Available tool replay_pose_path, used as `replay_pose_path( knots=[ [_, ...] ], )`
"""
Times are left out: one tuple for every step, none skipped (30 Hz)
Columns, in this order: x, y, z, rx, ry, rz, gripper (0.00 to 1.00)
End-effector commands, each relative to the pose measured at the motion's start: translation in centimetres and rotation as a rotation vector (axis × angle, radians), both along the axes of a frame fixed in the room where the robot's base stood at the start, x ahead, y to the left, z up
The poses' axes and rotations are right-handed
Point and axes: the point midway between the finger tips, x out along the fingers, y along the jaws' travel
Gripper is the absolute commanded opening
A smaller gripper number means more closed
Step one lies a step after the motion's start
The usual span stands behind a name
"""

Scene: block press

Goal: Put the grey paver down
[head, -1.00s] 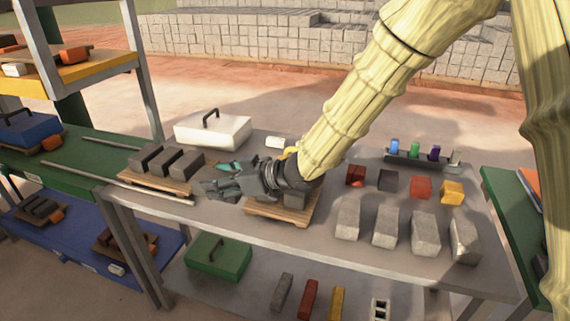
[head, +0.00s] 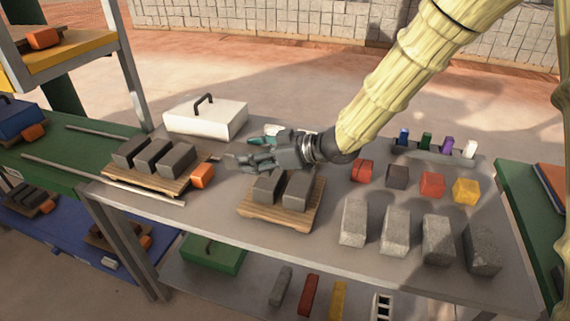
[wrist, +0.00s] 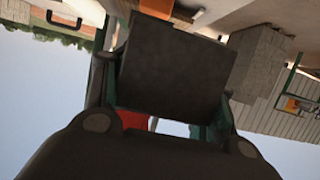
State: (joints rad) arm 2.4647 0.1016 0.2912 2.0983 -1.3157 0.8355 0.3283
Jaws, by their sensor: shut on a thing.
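My gripper (head: 240,160) points left above the table, just up and left of the middle pallet (head: 283,221). In the wrist view it is shut on a dark grey paver (wrist: 175,65), which fills the space between the fingers. In the head view the held paver is hard to tell from the dark fingers. Two grey pavers, a left one (head: 269,187) and a right one (head: 297,190), stand side by side on the middle pallet. Several more grey pavers (head: 152,156) stand in a row on the left pallet (head: 160,187).
An orange block (head: 202,176) sits beside the left pallet. A white lidded box (head: 205,117) stands behind. Coloured cubes (head: 432,185) and several pale grey blocks (head: 437,238) fill the right side. Bare tabletop (head: 222,212) shows between the two pallets.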

Motion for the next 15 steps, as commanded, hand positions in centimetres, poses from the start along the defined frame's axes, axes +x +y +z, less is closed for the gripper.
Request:
replay_pose_path(
  knots=[
    [0.2, -1.0, 0.2, 0.002, -0.001, -0.002, 0.01],
    [0.3, -1.5, 0.1, 0.003, -0.002, -0.003, 0.01],
    [0.4, -2.3, 0.0, 0.002, -0.002, -0.003, 0.01],
    [0.5, -2.9, 0.0, 0.003, -0.001, -0.004, 0.01],
    [0.6, -3.4, 0.0, 0.003, -0.001, -0.004, 0.01],
    [0.7, -4.1, -0.1, 0.002, -0.002, -0.004, 0.01],
    [0.7, -4.6, -0.2, 0.003, -0.002, -0.005, 0.01],
    [0.8, -5.1, -0.2, 0.003, -0.002, -0.005, 0.01],
    [0.8, -5.7, -0.3, 0.003, -0.001, -0.004, 0.01],
    [0.9, -6.1, -0.3, 0.002, -0.001, -0.004, 0.01],
    [1.0, -6.5, -0.4, 0.002, -0.001, -0.004, 0.01],
    [1.0, -6.9, -0.4, 0.002, -0.002, -0.003, 0.01],
    [1.1, -7.2, -0.5, 0.002, -0.002, -0.003, 0.01],
    [1.1, -7.4, -0.5, 0.003, -0.002, -0.003, 0.01],
    [1.1, -7.6, -0.5, 0.003, -0.002, -0.003, 0.01]
  ],
)
